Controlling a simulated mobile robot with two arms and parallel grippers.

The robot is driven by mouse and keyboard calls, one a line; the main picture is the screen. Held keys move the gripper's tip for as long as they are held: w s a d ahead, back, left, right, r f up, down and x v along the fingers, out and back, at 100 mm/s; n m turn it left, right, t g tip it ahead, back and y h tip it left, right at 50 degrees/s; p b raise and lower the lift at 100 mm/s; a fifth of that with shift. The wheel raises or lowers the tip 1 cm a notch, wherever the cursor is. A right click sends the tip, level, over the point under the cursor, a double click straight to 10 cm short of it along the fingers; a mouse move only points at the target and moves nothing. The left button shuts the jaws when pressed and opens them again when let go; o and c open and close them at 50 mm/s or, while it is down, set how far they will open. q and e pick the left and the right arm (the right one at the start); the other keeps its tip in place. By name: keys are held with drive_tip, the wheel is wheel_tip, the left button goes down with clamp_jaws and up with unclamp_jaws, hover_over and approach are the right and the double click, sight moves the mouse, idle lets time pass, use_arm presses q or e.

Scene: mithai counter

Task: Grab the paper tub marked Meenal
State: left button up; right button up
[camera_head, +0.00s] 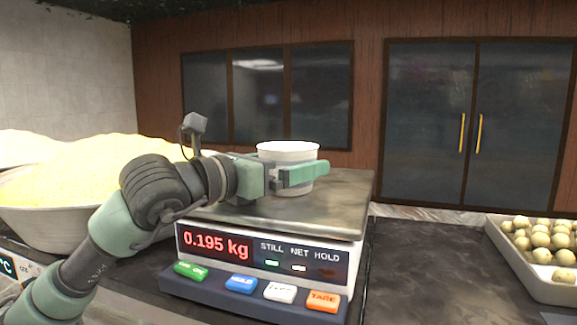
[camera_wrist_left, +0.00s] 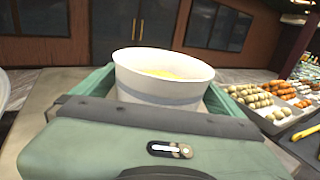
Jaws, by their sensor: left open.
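A white paper tub (camera_head: 290,150) stands on the metal pan of a weighing scale (camera_head: 340,195). In the left wrist view the tub (camera_wrist_left: 160,88) has a grey band and something yellow inside. No name can be read on the side that shows. My left gripper (camera_head: 300,174) is at the tub, with its green fingers open on either side of it. In the head view the near finger covers part of the tub's side. The scale's red display reads 0.195 kg. My right gripper is not in view.
A large bowl heaped with yellow grains (camera_head: 45,222) stands left of the scale. A tray of round sweets (camera_head: 508,262) is at the right. The dark counter (camera_head: 430,265) between scale and tray is clear. Several trays of sweets show at the right of the wrist view.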

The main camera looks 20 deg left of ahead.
use_arm(q)
drive_tip(key=c, duration=1.3)
drive_tip(key=shift+c, duration=0.2)
